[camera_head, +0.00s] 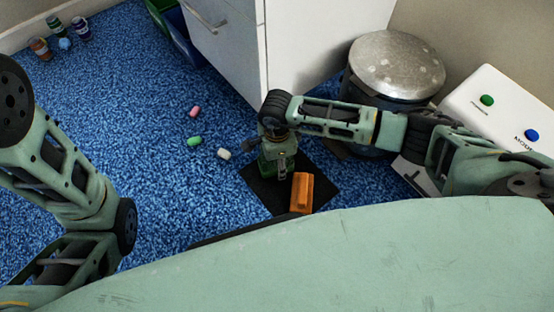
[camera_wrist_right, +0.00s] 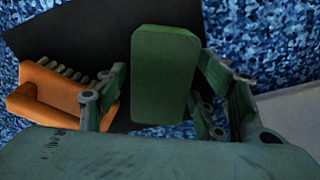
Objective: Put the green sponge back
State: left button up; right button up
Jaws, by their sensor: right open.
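The green sponge (camera_wrist_right: 165,75) is a dark green block in the right wrist view, over the black mat (camera_wrist_right: 80,35). My right gripper (camera_head: 281,170) points down over the mat (camera_head: 256,188) in the head view. Its fingers are open, one on each side of the sponge. I cannot tell whether they touch it. In the head view the gripper largely hides the sponge. My left arm shows at the left of the head view, but its gripper is not in view.
An orange brush (camera_head: 301,191) lies on the mat close beside the right gripper. Pink, green and white capsule-shaped pieces (camera_head: 194,141) lie on the blue carpet. A white cabinet (camera_head: 238,45), a metal-lidded bin (camera_head: 397,65) and a white button panel (camera_head: 502,112) stand behind.

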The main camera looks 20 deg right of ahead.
notch_tip(320, 180, up, 10)
jog(key=p, duration=0.6)
jog(key=shift+r, duration=0.1)
jog(key=shift+r+p, duration=0.3)
jog(key=shift+r, duration=0.6)
jog(key=shift+s, duration=0.1)
